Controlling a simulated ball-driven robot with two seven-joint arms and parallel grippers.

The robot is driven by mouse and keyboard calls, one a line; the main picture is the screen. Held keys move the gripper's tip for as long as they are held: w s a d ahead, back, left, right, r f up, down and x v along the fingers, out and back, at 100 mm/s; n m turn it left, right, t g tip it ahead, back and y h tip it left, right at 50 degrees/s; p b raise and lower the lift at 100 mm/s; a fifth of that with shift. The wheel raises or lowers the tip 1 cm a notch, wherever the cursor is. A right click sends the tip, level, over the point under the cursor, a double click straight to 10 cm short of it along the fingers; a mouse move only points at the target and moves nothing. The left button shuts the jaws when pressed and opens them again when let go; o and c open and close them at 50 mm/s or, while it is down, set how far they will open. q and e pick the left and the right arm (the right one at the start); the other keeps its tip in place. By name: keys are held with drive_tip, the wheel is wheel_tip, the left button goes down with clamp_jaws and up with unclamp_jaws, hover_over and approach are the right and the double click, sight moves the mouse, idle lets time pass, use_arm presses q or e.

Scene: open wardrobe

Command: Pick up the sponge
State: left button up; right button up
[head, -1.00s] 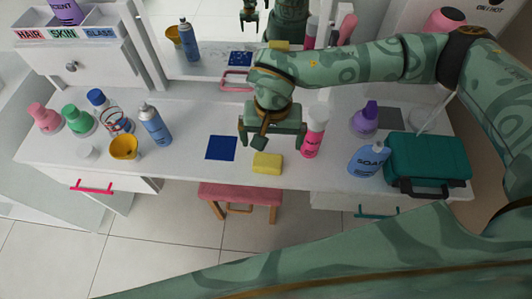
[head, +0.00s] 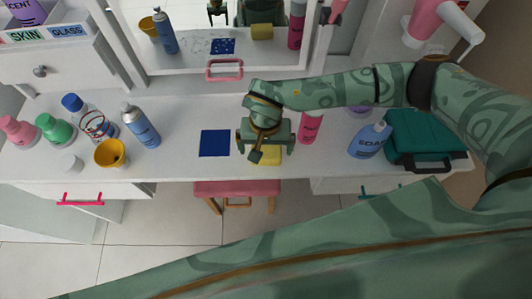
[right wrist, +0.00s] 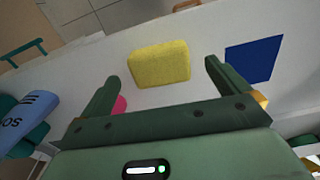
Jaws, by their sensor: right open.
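The yellow sponge (head: 268,158) lies on the white tabletop near its front edge, to the right of a dark blue square (head: 215,143). My right gripper (head: 264,156) is just above the sponge and partly hides it in the head view. In the right wrist view the sponge (right wrist: 159,64) lies ahead of and between the two open fingers of the right gripper (right wrist: 162,78), with nothing held. The blue square (right wrist: 254,59) shows to its right there. My left gripper is not in view.
A pink bottle (head: 311,127) stands close to the right of my gripper. A blue soap bottle (head: 370,140) and a teal case (head: 425,138) stand further right. A yellow cup (head: 110,153) and several bottles are at left. A pink stool (head: 237,188) is below the front edge.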

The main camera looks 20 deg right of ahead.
sight(266, 155)
drive_tip(key=f, duration=0.2)
drive_tip(key=f+b, duration=0.1)
drive_tip(key=f, duration=0.1)
drive_tip(key=shift+s+f, duration=0.2)
drive_tip(key=shift+f, duration=0.05)
drive_tip(key=shift+r, duration=0.1)
drive_tip(key=c, duration=1)
drive_tip(key=shift+r, duration=0.1)
wheel_tip(266, 155, up, 4)
drive_tip(key=shift+w+f+p, duration=0.15)
drive_tip(key=shift+f+p, duration=0.1)
drive_tip(key=shift+p, duration=0.45)
drive_tip(key=s+d+r+p, duration=0.3)
drive_tip(key=s+r, duration=0.6)
drive_tip(key=s, duration=0.4)
drive_tip(key=shift+s+d+r+p, duration=0.15)
drive_tip(key=shift+s+d+p, duration=0.15)
drive_tip(key=shift+s+p, duration=0.1)
